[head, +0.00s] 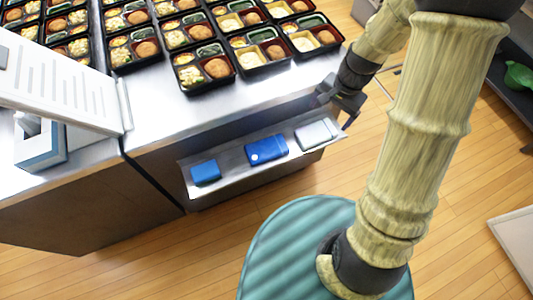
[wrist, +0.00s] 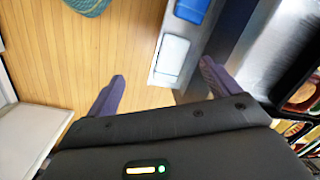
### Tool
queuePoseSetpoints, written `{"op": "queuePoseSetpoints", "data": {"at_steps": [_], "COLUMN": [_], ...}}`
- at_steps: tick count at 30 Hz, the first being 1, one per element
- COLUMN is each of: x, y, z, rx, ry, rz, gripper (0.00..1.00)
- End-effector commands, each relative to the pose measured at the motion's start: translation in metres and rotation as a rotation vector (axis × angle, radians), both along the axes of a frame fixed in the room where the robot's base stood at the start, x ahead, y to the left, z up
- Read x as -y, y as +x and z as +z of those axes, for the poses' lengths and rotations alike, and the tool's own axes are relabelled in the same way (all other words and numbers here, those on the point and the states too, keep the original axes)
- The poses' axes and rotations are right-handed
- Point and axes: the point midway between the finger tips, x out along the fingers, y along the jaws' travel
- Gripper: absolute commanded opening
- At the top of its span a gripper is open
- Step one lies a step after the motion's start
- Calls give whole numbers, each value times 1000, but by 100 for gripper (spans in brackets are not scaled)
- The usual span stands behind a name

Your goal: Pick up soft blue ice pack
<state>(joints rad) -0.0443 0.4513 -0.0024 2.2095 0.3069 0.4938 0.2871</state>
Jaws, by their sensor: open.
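Three packs lie in a row on a narrow metal shelf (head: 228,170) on the counter's front. The left one is a small plain blue pack (head: 206,172). The middle one is a larger blue pack (head: 262,151) with a white round spot. The right one is a pale grey-white pack (head: 316,133). I cannot tell by look which blue one is soft. My gripper (head: 346,103) is open and empty near the shelf's right end. In the wrist view, the fingers (wrist: 161,88) are spread, with the white pack (wrist: 172,54) ahead and a blue pack (wrist: 191,9) beyond it.
The steel counter (head: 165,100) above the shelf carries several bento trays (head: 205,70). A white-and-blue device (head: 60,90) stands at the left.

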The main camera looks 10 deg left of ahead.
Motion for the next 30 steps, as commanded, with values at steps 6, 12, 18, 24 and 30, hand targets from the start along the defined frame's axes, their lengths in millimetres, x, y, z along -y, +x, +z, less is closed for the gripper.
{"op": "queuePoseSetpoints", "data": {"at_steps": [6, 12, 18, 24, 30], "x": [-30, -55, -64, -65, -69], "y": [36, 55, 61, 61, 58], "z": [-103, -174, -199, -198, -198], "rx": [-153, -271, -318, -319, -319], "ry": [76, 124, 143, 144, 143], "rz": [-246, -435, -510, -513, -510], "gripper": [88, 88, 88, 88, 88]}}
